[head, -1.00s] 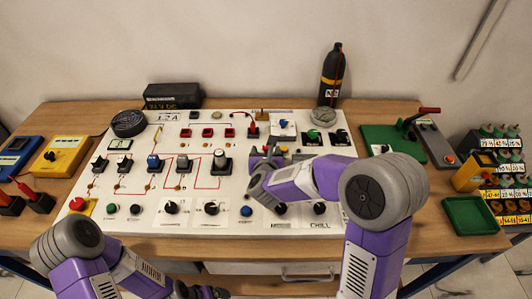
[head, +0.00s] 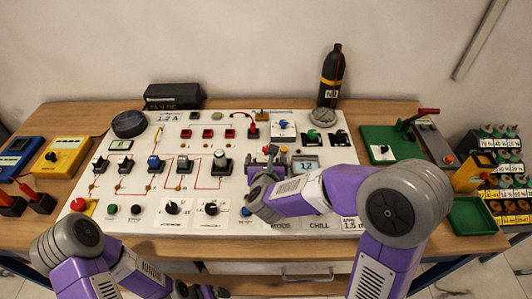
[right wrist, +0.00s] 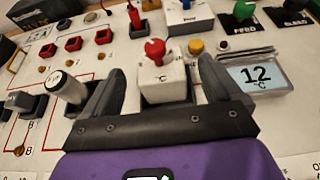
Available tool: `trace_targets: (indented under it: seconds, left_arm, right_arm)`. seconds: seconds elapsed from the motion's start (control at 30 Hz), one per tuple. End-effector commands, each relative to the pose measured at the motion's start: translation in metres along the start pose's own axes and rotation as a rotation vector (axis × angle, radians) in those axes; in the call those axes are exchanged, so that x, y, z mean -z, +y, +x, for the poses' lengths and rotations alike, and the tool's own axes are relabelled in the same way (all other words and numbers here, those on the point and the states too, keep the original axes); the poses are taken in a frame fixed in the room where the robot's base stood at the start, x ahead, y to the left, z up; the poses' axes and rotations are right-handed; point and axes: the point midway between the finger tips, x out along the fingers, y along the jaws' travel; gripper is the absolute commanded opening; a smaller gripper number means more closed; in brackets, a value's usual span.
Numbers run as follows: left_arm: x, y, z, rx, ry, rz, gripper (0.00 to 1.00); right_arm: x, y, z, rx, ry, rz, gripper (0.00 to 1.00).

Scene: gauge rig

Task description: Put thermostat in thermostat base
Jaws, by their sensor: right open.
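A white block with a red knob (right wrist: 157,65), which looks like the thermostat, stands upright in the right wrist view. My right gripper (right wrist: 163,88) is open, with one dark finger on each side of the block and gaps visible between. Whether the block sits in a base is hidden by the gripper's body. In the head view my right gripper (head: 263,168) is over the right middle of the white panel. I cannot tell for sure which part is the thermostat base. My left gripper (head: 203,292) is low at the bottom edge, its fingers unclear.
A display reading 12 °C (right wrist: 262,77) is right of the block. A white knob switch (right wrist: 68,87) stands to the left. The white panel (head: 135,190) carries several switches. A green board (head: 400,157) and an empty green tray (head: 472,216) lie at the right.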

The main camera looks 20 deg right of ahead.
Motion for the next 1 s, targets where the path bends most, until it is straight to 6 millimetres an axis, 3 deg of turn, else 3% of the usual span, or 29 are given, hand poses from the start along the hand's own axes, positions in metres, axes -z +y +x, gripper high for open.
trace_targets:
  seconds: [0.2, 0.4, 1.0]
  left_arm:
    - [0.0, 0.002, -0.006, 0.0, 0.0, 0.0, 0.96]
    - [-0.001, 0.003, -0.009, 0.0, 0.0, 0.0, 0.96]
    - [0.0, 0.003, -0.009, 0.0, 0.0, 0.0, 0.96]
  right_arm:
    - [-0.002, 0.0, -0.046, -0.002, -0.002, 0.0, 0.92]
    - [0.0, 0.0, -0.066, 0.0, 0.0, 0.0, 0.92]
    - [0.0, 0.0, -0.069, 0.001, 0.0, 0.001, 0.92]
